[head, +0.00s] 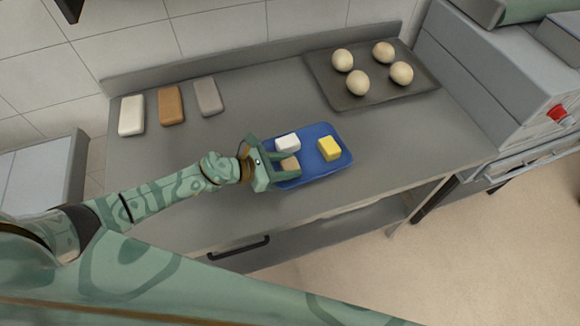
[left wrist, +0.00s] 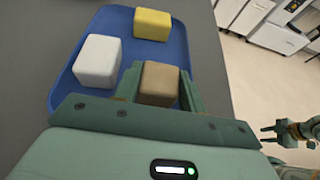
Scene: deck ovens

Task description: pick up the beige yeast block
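The beige yeast block (head: 290,165) sits in the blue tray (head: 315,178), at the tray's left end. My left gripper (head: 288,166) has one finger on each side of it. In the left wrist view the block (left wrist: 159,83) is between the two fingers; I cannot tell whether both touch it. A white block (head: 288,142) is beside it, and a yellow block (head: 329,148) is toward the tray's right end. My right gripper (left wrist: 266,134) shows at the right of the left wrist view, with its fingers apart and nothing between them.
A white (head: 132,115), a brown (head: 171,106) and a grey bar (head: 208,96) lie at the counter's back left. A dark baking tray (head: 376,90) with several dough balls is at the back right, near the oven (head: 500,90). The counter between is clear.

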